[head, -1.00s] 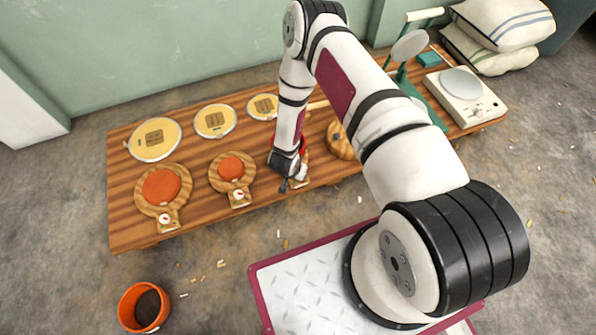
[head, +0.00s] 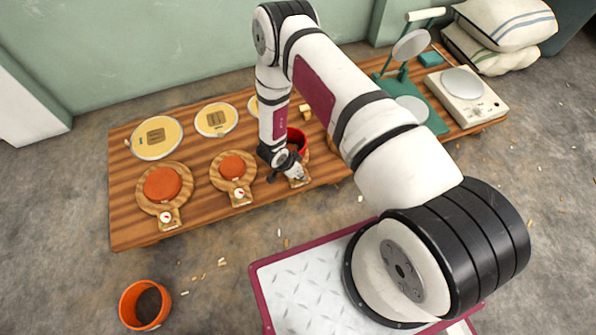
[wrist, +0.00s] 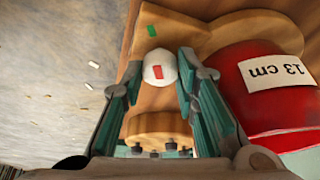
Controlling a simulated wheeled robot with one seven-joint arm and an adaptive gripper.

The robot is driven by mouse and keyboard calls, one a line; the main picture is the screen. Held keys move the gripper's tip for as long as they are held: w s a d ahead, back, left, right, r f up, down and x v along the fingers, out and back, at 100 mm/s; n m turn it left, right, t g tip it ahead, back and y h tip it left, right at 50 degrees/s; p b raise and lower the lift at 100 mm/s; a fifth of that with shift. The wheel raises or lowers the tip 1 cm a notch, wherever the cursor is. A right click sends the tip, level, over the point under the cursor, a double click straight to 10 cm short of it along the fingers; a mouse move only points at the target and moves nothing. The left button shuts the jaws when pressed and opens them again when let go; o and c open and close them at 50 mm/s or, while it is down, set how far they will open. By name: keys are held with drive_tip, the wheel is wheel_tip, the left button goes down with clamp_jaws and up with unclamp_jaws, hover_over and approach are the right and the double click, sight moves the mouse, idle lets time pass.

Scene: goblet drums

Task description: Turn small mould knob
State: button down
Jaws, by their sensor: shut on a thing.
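The small mould's knob (wrist: 160,68) is a white round dial with a red mark, on a wooden tab. A green mark (wrist: 151,31) lies on the wood just beyond it. The small mould (wrist: 268,90) is red, labelled "13 cm", right of the knob; it shows partly behind my arm in the head view (head: 298,137). My gripper (wrist: 160,78) is shut on the knob, one fingertip at each side. The red mark does not point straight at the green one. In the head view my gripper (head: 296,175) is over the tab at the table's front edge.
The wooden table (head: 125,225) also bears a large orange mould (head: 162,184), a medium orange mould (head: 232,167), drum skins (head: 155,138), a green press (head: 410,65) and a white scale (head: 466,90). An orange bucket (head: 145,304) stands on the floor, front left.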

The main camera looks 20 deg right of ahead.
drive_tip(key=c, duration=1.3)
unclamp_jaws()
drive_tip(key=v, duration=1.2)
